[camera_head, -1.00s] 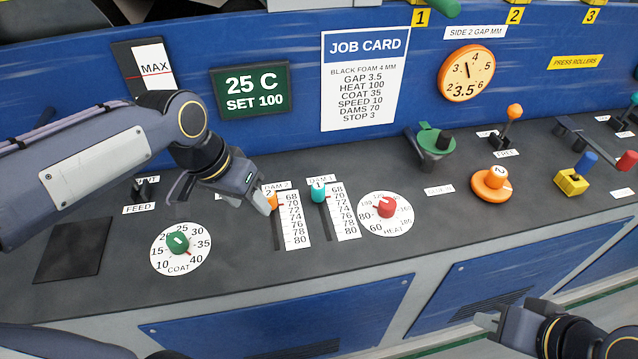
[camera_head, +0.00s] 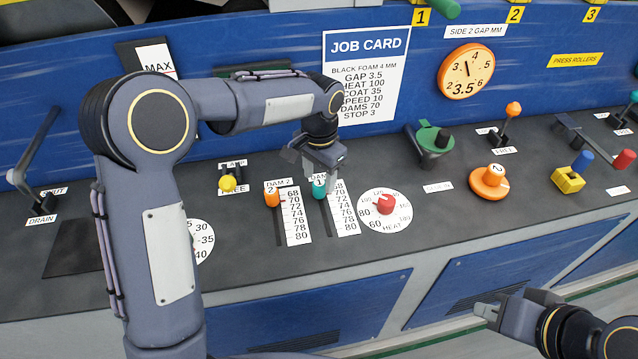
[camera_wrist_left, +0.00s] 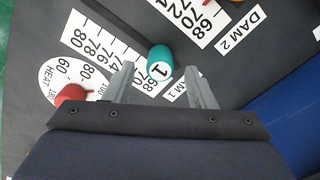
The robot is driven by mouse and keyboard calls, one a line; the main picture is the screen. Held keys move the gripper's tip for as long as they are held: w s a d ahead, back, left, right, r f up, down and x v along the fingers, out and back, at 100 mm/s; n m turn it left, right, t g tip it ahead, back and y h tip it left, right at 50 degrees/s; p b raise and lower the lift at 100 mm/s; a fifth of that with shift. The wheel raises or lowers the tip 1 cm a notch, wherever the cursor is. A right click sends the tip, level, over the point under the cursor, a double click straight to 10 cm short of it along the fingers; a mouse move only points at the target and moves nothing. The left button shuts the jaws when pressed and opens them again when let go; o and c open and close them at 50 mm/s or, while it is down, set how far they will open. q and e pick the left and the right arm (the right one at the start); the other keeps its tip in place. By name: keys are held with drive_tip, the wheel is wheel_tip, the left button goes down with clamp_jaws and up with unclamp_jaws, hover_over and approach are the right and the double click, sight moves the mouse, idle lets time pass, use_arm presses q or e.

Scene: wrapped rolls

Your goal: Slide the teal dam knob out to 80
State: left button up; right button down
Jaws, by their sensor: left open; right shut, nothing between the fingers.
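The teal dam knob (camera_head: 319,189), marked 1, stands in its slot near the 70 end of the Dam 1 scale (camera_head: 343,208). In the left wrist view the teal knob (camera_wrist_left: 160,58) shows beyond and between my left fingertips. My right gripper (camera_head: 482,312) is shut and empty at the lower right, in front of the console.
The orange Dam 2 knob (camera_head: 271,198) stands close to the left. The red heat knob (camera_head: 385,203) is close to the right. The job card (camera_head: 364,75) is on the blue panel behind. My left arm covers part of the coat dial (camera_head: 203,242).

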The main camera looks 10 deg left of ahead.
sight(319, 183)
use_arm(q)
drive_tip(key=shift+f, duration=1.75)
